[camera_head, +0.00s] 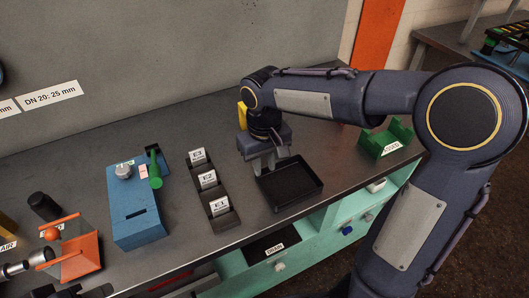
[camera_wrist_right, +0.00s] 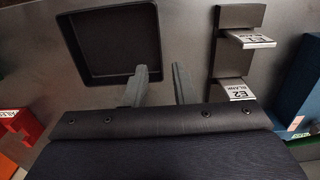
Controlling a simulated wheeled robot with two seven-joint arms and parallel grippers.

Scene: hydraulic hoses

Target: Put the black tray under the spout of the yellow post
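The black tray (camera_head: 290,203) is a shallow, empty square tray lying flat on the grey bench near its front edge. It also shows at the upper left of the right wrist view (camera_wrist_right: 118,77). My right gripper (camera_head: 268,166) points down at the tray's left rear side. In the right wrist view its two fingers (camera_wrist_right: 161,88) stand apart with nothing between them, and one finger overlaps the tray's corner; I cannot tell whether it touches. The yellow post (camera_head: 242,116) shows only as a sliver behind my right wrist; its spout is hidden.
A black holder with label cards (camera_head: 208,180) stands left of the tray, and a blue block (camera_head: 138,212) further left. A green open holder (camera_head: 386,138) is to the right. Orange parts (camera_head: 80,258) lie at far left. Teal drawers (camera_head: 318,232) are below the bench edge.

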